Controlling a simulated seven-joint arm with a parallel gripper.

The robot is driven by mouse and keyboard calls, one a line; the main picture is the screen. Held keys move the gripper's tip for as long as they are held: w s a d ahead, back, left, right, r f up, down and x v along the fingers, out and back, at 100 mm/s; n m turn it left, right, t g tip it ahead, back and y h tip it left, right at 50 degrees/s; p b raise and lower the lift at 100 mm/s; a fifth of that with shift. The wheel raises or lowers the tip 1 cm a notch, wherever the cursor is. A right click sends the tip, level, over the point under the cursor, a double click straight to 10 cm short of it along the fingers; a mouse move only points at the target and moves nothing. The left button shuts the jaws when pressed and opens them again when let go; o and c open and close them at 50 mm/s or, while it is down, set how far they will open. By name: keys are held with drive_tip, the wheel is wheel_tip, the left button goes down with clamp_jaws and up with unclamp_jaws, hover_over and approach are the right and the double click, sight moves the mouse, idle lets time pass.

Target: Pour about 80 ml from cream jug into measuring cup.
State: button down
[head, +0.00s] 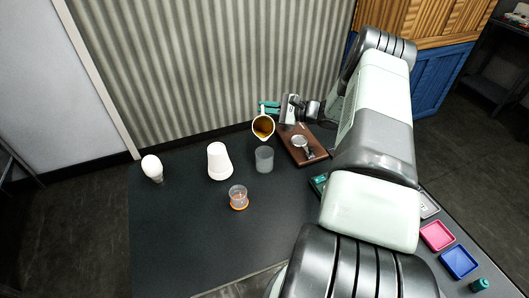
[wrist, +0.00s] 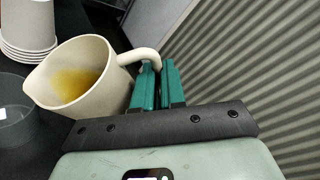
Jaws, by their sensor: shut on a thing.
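The cream jug (head: 263,128) is held in the air above the back of the dark table, with amber liquid inside. In the wrist view the jug (wrist: 84,84) shows its liquid low inside and its spout to the left. My gripper (head: 268,107) is shut on the jug's handle; its teal fingers (wrist: 157,85) also show in the wrist view. A grey see-through cup (head: 264,160), which looks like the measuring cup, stands just below and in front of the jug. Its rim shows at the wrist view's left edge (wrist: 14,122). No stream of liquid is visible.
A white cup stack (head: 219,162) stands left of the grey cup. A clear cup with an orange base (head: 238,198) stands in front. A white bulb-shaped thing (head: 152,167) is far left. A brown board with a portafilter (head: 302,147) lies right. The front left table is clear.

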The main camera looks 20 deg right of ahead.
drive_tip(key=shift+s+a+r+n+t+y, duration=0.15)
drive_tip(key=shift+s+r+n+t, duration=0.15)
drive_tip(key=shift+r+n, duration=0.3)
drive_tip(key=shift+s+a+r+n+t+y, duration=0.1)
drive_tip(key=shift+s+r+n+t+y, duration=0.1)
drive_tip(key=shift+s+r+n, duration=0.3)
idle(1.0)
drive_tip(key=shift+s+a+r+n+t+y, duration=0.1)
drive_tip(key=shift+s+r+n+t+y, duration=0.15)
drive_tip(key=shift+r+n, duration=0.25)
drive_tip(key=shift+s+a+r+n+t+y, duration=0.1)
drive_tip(key=shift+s+r+n+t, duration=0.05)
drive_tip(key=shift+s+r+n, duration=0.3)
idle(1.2)
drive_tip(key=shift+s+a+r+n, duration=0.1)
drive_tip(key=shift+s+n, duration=0.05)
drive_tip(key=shift+n, duration=0.1)
drive_tip(key=w+f+m, duration=0.1)
drive_tip(key=m, duration=0.1)
drive_tip(key=w+d+f+m+g+h, duration=0.1)
drive_tip(key=w+f, duration=0.1)
drive_tip(key=shift+f+m, duration=0.2)
drive_tip(key=shift+m, duration=0.2)
drive_tip(key=shift+w+d+f+m+g+h, duration=0.15)
drive_tip(key=shift+w+f+m+g, duration=0.15)
drive_tip(key=shift+f+m, duration=0.2)
drive_tip(key=shift+w+f+m+g+h, duration=0.2)
drive_tip(key=shift+f+m+g, duration=0.1)
drive_tip(key=shift+f+m, duration=0.15)
idle(1.0)
